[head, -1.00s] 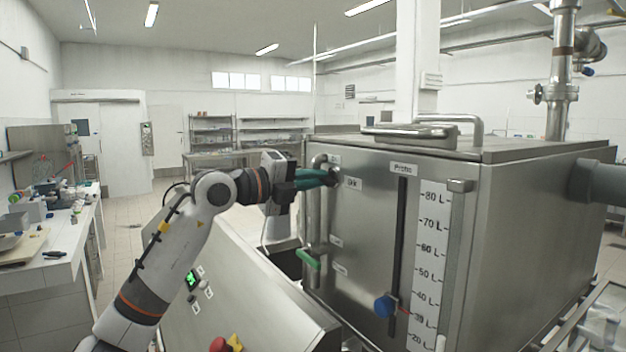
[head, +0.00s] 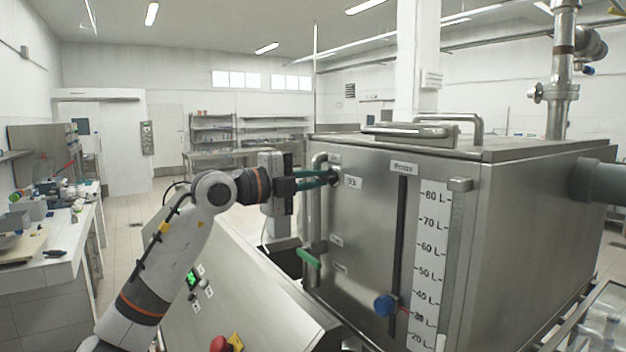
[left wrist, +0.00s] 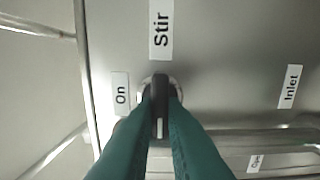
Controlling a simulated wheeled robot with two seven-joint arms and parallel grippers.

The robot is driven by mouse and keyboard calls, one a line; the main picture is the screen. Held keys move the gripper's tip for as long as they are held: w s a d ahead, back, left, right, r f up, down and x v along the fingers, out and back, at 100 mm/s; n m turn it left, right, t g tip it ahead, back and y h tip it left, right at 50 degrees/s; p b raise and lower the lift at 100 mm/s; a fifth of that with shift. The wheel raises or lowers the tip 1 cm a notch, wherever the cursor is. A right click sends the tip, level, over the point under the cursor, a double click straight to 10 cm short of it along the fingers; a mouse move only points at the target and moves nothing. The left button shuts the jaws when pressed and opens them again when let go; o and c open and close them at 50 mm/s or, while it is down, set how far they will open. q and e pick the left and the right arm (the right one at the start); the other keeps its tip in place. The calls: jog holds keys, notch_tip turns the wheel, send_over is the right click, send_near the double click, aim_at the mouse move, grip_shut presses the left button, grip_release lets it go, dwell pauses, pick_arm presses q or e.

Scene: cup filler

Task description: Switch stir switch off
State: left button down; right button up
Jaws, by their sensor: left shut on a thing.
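The stir switch is a black lever knob on a round metal base (left wrist: 160,105) on the steel tank's front. My left gripper (head: 330,178) is shut on it, with one green finger on each side of the lever in the left wrist view (left wrist: 160,110). There the lever lies along the fingers, in line with the "Stir" label (left wrist: 161,28) above it. The "On" label (left wrist: 121,93) is to its left, so the lever does not point at it. In the head view the fingers hide most of the knob. My right gripper is not in view.
The steel tank (head: 520,210) carries vertical pipes and a green valve handle (head: 308,258) just below the gripper. A blue knob (head: 385,304) sits by the level scale (head: 428,250). A sloped panel with a red button (head: 219,344) is under my left arm.

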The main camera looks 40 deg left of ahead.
pick_arm(q)
jog(key=c, duration=1.5)
grip_release()
jog(key=shift+s+a+f+b, duration=0.1)
jog(key=shift+s+a+b, duration=0.05)
jog(key=shift+s+b, duration=0.15)
jog(key=b+v, duration=0.6)
jog(key=v, duration=0.5)
jog(key=shift+s, duration=0.15)
